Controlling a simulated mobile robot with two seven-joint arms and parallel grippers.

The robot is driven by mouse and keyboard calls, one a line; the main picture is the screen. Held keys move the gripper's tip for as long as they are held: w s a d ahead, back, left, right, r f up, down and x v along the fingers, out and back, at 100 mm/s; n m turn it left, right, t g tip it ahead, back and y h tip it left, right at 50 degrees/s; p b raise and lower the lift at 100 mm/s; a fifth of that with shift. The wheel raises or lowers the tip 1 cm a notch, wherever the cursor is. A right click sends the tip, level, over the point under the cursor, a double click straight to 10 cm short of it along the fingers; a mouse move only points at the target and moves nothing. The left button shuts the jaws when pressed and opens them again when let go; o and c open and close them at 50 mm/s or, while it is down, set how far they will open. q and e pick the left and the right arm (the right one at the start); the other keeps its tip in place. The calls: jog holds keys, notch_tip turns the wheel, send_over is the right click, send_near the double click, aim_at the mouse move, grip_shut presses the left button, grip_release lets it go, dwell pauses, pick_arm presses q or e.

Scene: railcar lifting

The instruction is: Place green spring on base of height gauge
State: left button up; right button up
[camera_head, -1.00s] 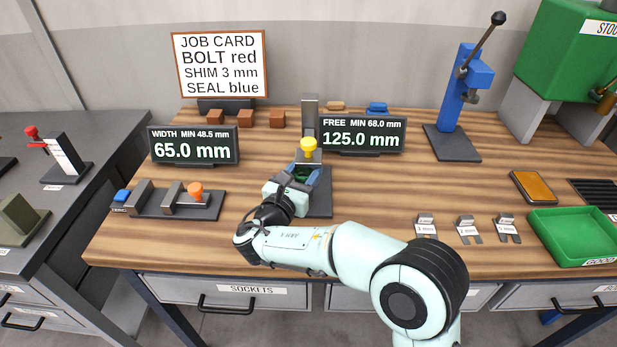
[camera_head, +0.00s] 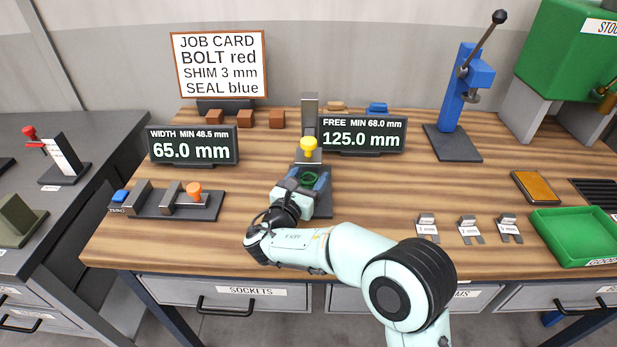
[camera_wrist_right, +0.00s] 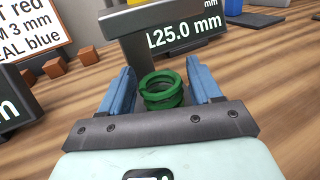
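The green spring (camera_head: 310,179) stands upright at the height gauge, on or just above its dark base (camera_head: 323,208); its underside is hidden. The gauge's grey column (camera_head: 310,108) and yellow knob (camera_head: 308,146) are behind the spring. My right gripper (camera_head: 308,181) has its two blue fingers on either side of the spring. In the right wrist view the spring (camera_wrist_right: 162,92) sits between the fingers, with narrow gaps showing at both sides, so the gripper looks open. My left gripper is in no view.
The height display (camera_head: 362,134) reads 125.0 mm, beside the gauge. A width gauge (camera_head: 170,203) with an orange knob is to the left. Small labelled clips (camera_head: 468,229) and a green tray (camera_head: 577,238) are to the right. A blue press (camera_head: 466,90) stands at the back right.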

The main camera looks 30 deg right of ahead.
jog(key=shift+o, duration=0.2)
jog(key=shift+r, duration=0.1)
jog(key=shift+a+r, duration=0.1)
jog(key=shift+r, duration=0.05)
jog(key=v, duration=1.2)
